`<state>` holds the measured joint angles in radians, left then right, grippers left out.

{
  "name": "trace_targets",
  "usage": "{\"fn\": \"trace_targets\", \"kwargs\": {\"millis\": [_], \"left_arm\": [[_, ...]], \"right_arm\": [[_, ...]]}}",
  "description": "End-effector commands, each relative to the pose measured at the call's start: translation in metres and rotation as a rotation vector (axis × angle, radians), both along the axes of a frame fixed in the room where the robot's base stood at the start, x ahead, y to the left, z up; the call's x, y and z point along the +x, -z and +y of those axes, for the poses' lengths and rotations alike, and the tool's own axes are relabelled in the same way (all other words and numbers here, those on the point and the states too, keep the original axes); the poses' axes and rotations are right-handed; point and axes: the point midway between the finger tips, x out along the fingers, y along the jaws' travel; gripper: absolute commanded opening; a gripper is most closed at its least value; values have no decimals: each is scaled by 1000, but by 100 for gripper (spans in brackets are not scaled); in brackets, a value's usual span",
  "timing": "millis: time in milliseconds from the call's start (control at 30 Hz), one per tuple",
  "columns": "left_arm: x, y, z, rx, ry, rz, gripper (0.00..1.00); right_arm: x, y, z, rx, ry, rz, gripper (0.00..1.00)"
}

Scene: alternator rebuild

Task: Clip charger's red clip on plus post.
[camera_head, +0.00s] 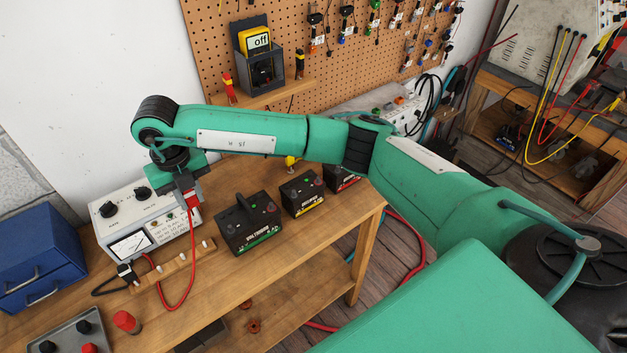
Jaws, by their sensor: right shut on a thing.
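My right gripper (187,193) is shut on the charger's red clip (193,201) and holds it in front of the white charger (117,228), left of the batteries. A red cable hangs from the clip and loops down to the wooden clip rack (173,268). The black clip (126,273) sits at the rack's left end. The nearest battery (248,229) is black with a green stripe and stands on the bench, apart from the clip. Its small top posts are hard to tell apart. My left gripper is out of view.
A yellow-striped battery (302,194) and a red-striped battery (341,179) stand behind the nearest one. A blue drawer box (38,258) and a grey tray (62,325) are at left. A red cap (126,322) stands on the bench. The front middle of the bench is clear.

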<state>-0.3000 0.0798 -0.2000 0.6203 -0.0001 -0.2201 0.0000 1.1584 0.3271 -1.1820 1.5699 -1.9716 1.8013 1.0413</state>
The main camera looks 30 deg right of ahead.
Motion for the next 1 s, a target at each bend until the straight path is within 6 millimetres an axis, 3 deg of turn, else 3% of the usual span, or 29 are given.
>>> {"fn": "trace_targets", "kwargs": {"millis": [1000], "left_arm": [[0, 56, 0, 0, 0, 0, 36]], "right_arm": [[-6, 3, -227, 0, 5, -1, 12]]}}
